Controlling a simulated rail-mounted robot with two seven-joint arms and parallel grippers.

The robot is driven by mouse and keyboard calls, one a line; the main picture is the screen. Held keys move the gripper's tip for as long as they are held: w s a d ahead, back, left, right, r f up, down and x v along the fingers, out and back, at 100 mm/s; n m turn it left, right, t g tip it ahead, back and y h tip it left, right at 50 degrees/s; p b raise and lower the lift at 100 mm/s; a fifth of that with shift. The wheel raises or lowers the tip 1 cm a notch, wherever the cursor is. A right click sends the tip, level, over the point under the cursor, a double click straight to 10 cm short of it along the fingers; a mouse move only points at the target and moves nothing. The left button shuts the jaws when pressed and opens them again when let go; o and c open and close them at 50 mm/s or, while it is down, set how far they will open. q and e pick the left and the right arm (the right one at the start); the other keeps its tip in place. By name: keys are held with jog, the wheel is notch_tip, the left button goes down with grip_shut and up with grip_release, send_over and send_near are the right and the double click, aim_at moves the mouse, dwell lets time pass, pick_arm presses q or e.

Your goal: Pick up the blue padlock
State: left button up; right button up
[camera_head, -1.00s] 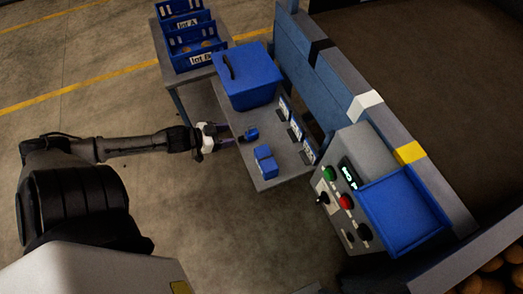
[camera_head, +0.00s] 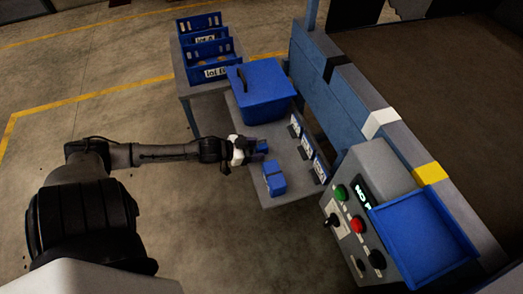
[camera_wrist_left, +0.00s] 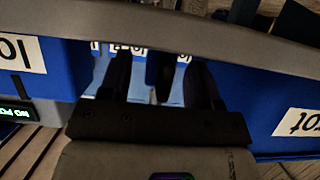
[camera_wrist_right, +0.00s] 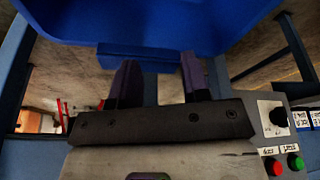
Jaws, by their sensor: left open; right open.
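A small blue block-like item (camera_head: 262,146), which may be the blue padlock, sits on the grey shelf (camera_head: 284,143) in the head view. It is too small to make out a shackle. My left gripper (camera_head: 252,149) is right at its left side, and its fingers are partly hidden. In the left wrist view my left gripper (camera_wrist_left: 160,82) is open. A dark upright shape (camera_wrist_left: 160,72) shows between its fingers; I cannot tell what it is. My right gripper (camera_wrist_right: 158,82) is open and empty in the right wrist view, under a blue surface (camera_wrist_right: 160,22).
Blue blocks (camera_head: 274,180) lie on the shelf's near part. A lidded blue bin (camera_head: 262,92) stands behind, and lot crates (camera_head: 206,72) beyond it. Labelled cards (camera_head: 307,146) line the right edge. A control box (camera_head: 352,225) with buttons and a blue tray (camera_head: 424,240) stand right.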

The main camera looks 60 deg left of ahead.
pick_arm(q)
jog(key=shift+d, duration=0.1)
jog(key=c, duration=1)
